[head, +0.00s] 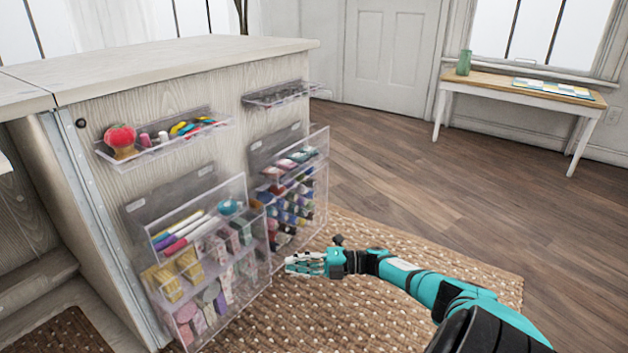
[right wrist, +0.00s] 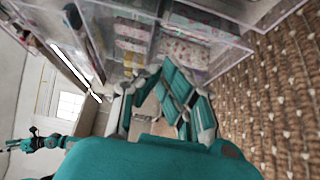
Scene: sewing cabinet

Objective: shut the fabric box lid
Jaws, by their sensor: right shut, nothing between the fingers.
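A clear plastic box (head: 255,262) on the cabinet's side holds pens, yellow bundles and folded patterned fabric pieces. A second clear box (head: 325,165) to its right holds rolled pieces and rows of coloured thread. I cannot tell which one is the fabric box, nor make out a separate lid through the clear plastic. My right gripper (head: 288,264) is shut and empty, low in front of the boxes near the gap between them. In the right wrist view the gripper (right wrist: 160,75) is below a clear box with patterned fabric (right wrist: 185,50). My left gripper does not show in the head view.
Two shallow clear trays, one with a red pincushion (head: 120,138) and one at the right (head: 282,95), are fixed above the boxes. A woven rug (head: 400,325) lies below. The wooden floor (head: 440,190) is open toward a small table (head: 520,88).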

